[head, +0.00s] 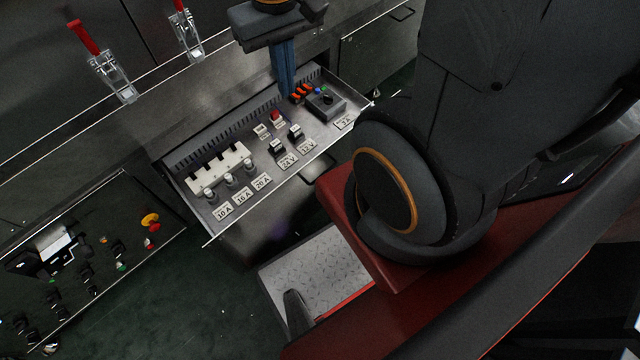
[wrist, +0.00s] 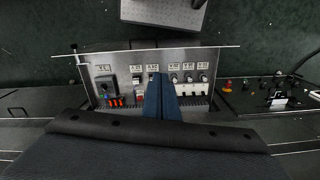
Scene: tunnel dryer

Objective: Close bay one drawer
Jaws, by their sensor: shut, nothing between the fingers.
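The bay one drawer (head: 208,217) is pulled out from the steel cabinet in the head view, with a flat panel of labelled switches, fuses and a dark knob box on it. It also shows in the wrist view (wrist: 130,56), with its front edge toward the top. My gripper (head: 287,94) has blue fingers pointing down over the back part of the drawer, near the orange connectors. In the wrist view the shut fingers (wrist: 160,88) cover part of the panel's middle. Nothing is between them. I cannot tell whether the fingertips touch the panel.
Two red-handled toggle clamps (head: 110,75) stand on the cabinet at upper left. Another control panel (head: 90,250) with knobs and a yellow-red button lies at lower left. A metal tread plate (head: 318,268) sits in front of the drawer. Green floor shows between them.

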